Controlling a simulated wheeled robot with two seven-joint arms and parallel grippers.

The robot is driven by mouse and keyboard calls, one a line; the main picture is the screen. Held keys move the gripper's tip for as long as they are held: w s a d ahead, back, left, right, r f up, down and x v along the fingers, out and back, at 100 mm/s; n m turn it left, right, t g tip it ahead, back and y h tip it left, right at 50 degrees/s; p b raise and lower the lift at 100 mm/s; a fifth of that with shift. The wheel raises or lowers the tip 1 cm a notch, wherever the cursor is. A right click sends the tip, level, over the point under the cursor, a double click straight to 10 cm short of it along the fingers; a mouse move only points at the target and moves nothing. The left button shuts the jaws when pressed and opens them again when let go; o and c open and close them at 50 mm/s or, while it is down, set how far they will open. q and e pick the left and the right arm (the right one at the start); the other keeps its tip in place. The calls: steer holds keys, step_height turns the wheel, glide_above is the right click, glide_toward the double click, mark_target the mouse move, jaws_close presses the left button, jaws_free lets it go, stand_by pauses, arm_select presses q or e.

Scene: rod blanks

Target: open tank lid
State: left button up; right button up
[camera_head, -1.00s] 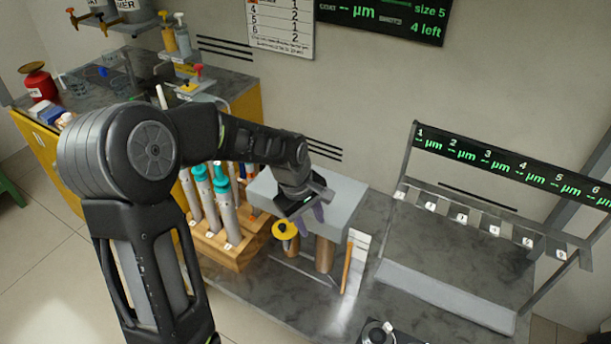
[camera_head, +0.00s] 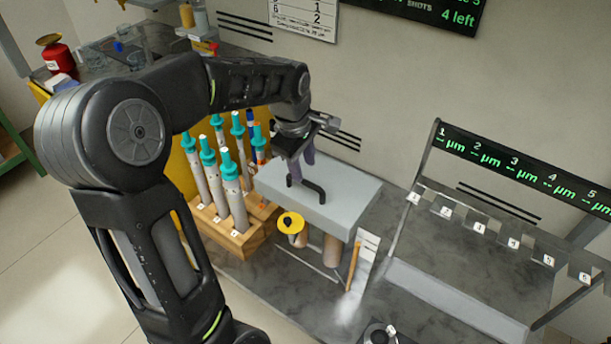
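The tank is a light grey box (camera_head: 335,216) at the back of the bench, in the middle of the head view. Its flat grey top (camera_head: 345,192) carries a black bar handle (camera_head: 310,190). The top lies level, with no gap visible under it. My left gripper (camera_head: 301,168) points down just above the left end of the handle. Its two purplish fingers look apart, with nothing seen between them. Whether a finger touches the handle is hard to tell. My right gripper is not in view.
A wooden rack (camera_head: 236,238) of teal-capped tubes stands close left of the tank. A yellow-topped item (camera_head: 290,223), a brown cylinder (camera_head: 332,250) and a wooden stick (camera_head: 353,266) are in front. A numbered metal rack (camera_head: 450,290) stands right.

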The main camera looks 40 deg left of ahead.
mark_target(306, 181)
arm_select(q)
steer(key=f, duration=0.2)
steer(key=w+f, duration=0.1)
steer(key=f, duration=0.2)
steer(key=shift+f, duration=0.15)
jaws_close()
stand_by(1.3)
